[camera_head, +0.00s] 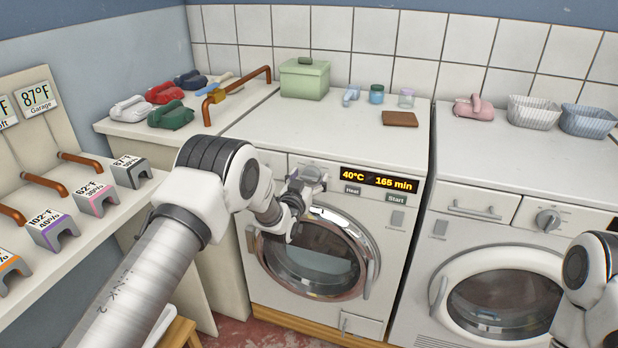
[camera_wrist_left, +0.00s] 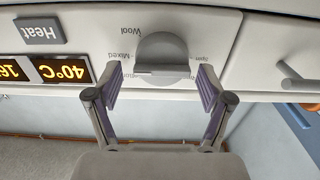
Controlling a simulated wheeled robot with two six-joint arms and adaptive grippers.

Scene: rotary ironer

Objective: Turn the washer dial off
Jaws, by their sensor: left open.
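The washer (camera_head: 330,215) stands in the middle, with a round grey dial (camera_head: 314,173) on its panel left of the lit display (camera_head: 380,180), which reads 40°C and 165 min. In the left wrist view the dial (camera_wrist_left: 162,58) has a raised grip bar, with Wool and Mixed among its printed labels, upside down. My left gripper (camera_head: 298,188) is open at the dial. In its wrist view the two fingers of the left gripper (camera_wrist_left: 158,88) stand apart, one toward each side of the bar, with visible gaps. My right arm shows at the right edge; its gripper is out of view.
Heat (camera_head: 352,189) and Start (camera_head: 397,199) buttons sit below the display. A second machine (camera_head: 455,240) with its own dial (camera_head: 547,219) stands to the right. A green box (camera_head: 304,80) and a brown block (camera_head: 399,119) are on the washer top. Several irons lie on the left counter.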

